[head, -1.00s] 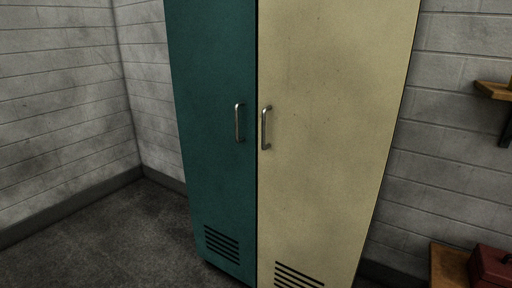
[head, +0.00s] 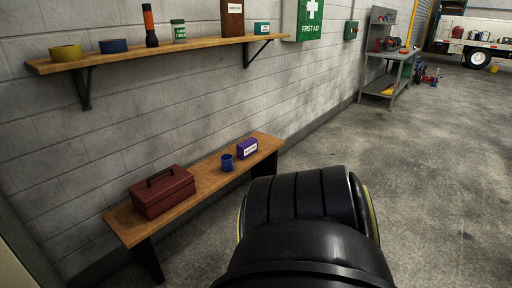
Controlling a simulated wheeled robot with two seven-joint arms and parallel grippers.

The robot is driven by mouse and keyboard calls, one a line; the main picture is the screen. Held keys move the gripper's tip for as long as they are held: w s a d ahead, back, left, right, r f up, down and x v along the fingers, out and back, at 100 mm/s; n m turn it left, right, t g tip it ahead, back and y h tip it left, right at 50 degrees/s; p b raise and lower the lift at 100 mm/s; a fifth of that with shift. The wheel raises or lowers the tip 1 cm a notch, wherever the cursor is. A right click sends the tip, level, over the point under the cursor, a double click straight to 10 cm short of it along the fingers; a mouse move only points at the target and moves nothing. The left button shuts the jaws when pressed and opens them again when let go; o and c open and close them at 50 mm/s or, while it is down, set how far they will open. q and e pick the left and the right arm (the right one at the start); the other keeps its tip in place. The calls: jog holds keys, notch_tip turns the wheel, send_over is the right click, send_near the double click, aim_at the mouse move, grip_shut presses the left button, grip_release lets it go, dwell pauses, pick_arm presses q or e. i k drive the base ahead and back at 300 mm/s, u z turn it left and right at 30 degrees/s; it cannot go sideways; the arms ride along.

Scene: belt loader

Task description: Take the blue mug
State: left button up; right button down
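The blue mug (head: 227,162) stands upright on the wooden bench (head: 208,178) along the wall. It sits between the dark red toolbox (head: 163,191) on its left and a small purple box (head: 247,148) on its right. Neither of my grippers shows in the head view. A large black rounded part fills the lower middle of the view, in front of the bench's right end.
A wall shelf (head: 205,46) above the bench holds a yellow roll, a blue roll, a flashlight, a green can and boxes. A green first aid cabinet (head: 310,20) hangs beside it. A grey workbench (head: 388,75) and a truck (head: 474,42) stand farther back. The floor at right is clear.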

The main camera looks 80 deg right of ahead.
aim_at(226, 162)
jog(key=z, duration=2.4)
